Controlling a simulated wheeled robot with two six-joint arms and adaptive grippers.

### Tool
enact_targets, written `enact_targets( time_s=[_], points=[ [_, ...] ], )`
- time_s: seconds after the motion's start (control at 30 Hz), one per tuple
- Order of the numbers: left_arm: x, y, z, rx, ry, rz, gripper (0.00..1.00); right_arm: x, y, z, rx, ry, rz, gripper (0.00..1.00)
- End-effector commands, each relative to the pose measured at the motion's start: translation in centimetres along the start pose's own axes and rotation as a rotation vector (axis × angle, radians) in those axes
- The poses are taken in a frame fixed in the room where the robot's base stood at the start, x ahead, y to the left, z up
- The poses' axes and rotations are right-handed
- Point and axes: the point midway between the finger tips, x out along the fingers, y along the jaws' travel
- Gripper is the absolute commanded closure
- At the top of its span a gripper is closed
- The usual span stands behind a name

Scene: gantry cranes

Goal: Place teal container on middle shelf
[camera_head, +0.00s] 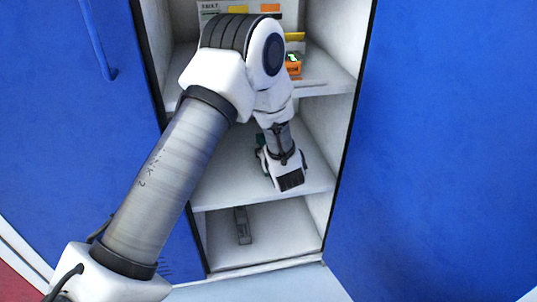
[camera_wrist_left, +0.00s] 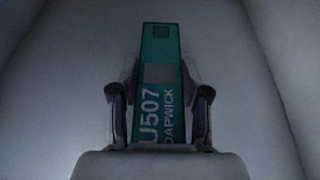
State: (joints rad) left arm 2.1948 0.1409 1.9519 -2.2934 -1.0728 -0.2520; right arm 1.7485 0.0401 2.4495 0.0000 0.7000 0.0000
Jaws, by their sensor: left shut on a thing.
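The teal container (camera_wrist_left: 159,72) stands between the fingers of my left gripper (camera_wrist_left: 158,95) in the left wrist view, with "U507" and "DAPWICK" lettering on it. The gripper is shut on it, one finger on each side. In the head view my left gripper (camera_head: 268,152) reaches into the cabinet at the middle shelf (camera_head: 220,185). Only a sliver of teal shows there beside the wrist, and my arm hides the rest. I cannot tell whether the container touches the shelf. My right gripper is not in view.
The upper shelf (camera_head: 325,75) holds an orange device (camera_head: 293,68) with a green display and a labelled panel (camera_head: 235,8) behind. A grey object (camera_head: 243,226) lies on the bottom shelf (camera_head: 285,238). Blue doors stand at left (camera_head: 70,130) and right (camera_head: 440,150). The middle shelf's front right is bare.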

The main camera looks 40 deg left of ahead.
Motion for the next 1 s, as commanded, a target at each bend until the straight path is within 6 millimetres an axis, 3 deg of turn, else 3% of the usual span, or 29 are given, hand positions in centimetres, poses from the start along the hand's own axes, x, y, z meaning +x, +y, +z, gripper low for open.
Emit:
enact_targets(
  time_s=[0.23,0.27,0.3,0.7,0.87,1.0],
  points=[
    [0.1,0.0,-0.3,0.000,0.001,0.000,0.94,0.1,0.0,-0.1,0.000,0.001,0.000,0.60],
    [0.0,0.0,-0.1,0.000,0.002,0.000,0.43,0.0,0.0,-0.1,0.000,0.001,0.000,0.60],
    [0.0,0.0,-0.1,0.000,0.002,0.000,0.29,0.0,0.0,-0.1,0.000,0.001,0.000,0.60],
    [-0.6,0.0,0.3,0.001,0.002,-0.001,0.29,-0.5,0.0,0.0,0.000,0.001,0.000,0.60],
    [-3.8,-0.1,0.6,0.006,0.001,-0.002,0.29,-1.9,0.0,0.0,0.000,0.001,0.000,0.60],
    [-7.6,-0.1,0.6,0.008,0.000,-0.003,0.29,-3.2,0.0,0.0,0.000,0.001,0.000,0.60]
  ],
)
